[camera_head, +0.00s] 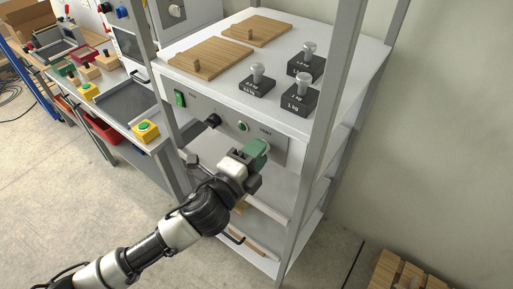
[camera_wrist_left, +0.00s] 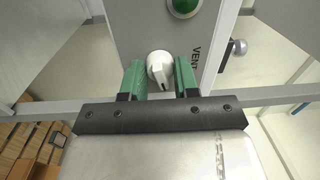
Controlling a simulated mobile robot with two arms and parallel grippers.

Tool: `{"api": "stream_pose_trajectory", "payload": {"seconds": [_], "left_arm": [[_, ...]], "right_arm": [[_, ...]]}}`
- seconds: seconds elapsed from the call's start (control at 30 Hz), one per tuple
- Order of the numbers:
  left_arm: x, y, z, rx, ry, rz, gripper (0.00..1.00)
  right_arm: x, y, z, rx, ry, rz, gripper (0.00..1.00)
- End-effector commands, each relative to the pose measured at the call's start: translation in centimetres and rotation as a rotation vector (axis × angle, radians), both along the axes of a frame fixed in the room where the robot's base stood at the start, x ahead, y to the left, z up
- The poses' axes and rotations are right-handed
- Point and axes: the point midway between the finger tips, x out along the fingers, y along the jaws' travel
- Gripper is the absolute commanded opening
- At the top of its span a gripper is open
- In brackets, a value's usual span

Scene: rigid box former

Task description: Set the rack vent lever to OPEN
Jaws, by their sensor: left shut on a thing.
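The vent lever (camera_wrist_left: 158,66) is a white knob on the grey front panel, next to the word VENT, in the left wrist view. My left gripper (camera_wrist_left: 160,78) has green fingers on both sides of this knob and is shut on it. In the head view my left gripper (camera_head: 257,150) is up against the right part of the rack's front panel (camera_head: 225,121), below the VENT label. There the gripper hides the lever. I cannot read an OPEN mark or tell the lever's exact setting. My right gripper is not in view.
The panel also carries a green switch (camera_head: 180,98), a black knob (camera_head: 212,121) and a green button (camera_head: 243,126). Black weights (camera_head: 257,86) and wooden boards (camera_head: 208,58) sit on the rack top. A grey rack post (camera_head: 322,125) stands right of my gripper.

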Motion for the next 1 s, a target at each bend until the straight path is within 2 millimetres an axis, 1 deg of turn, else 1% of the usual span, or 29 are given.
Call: {"api": "stream_pose_trajectory", "payload": {"seconds": [0.1,0.4,0.63,1.0], "left_arm": [[0.0,0.0,0.1,0.071,-0.049,0.000,0.07],[0.0,0.0,-0.1,0.185,-0.132,-0.001,0.07],[0.0,0.0,-0.1,0.218,-0.156,-0.001,0.07],[0.0,0.0,-0.1,0.222,-0.159,0.000,0.07]], "right_arm": [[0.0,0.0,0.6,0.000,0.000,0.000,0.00],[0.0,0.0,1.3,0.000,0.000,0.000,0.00],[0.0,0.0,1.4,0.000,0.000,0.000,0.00],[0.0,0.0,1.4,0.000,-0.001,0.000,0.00]]}}
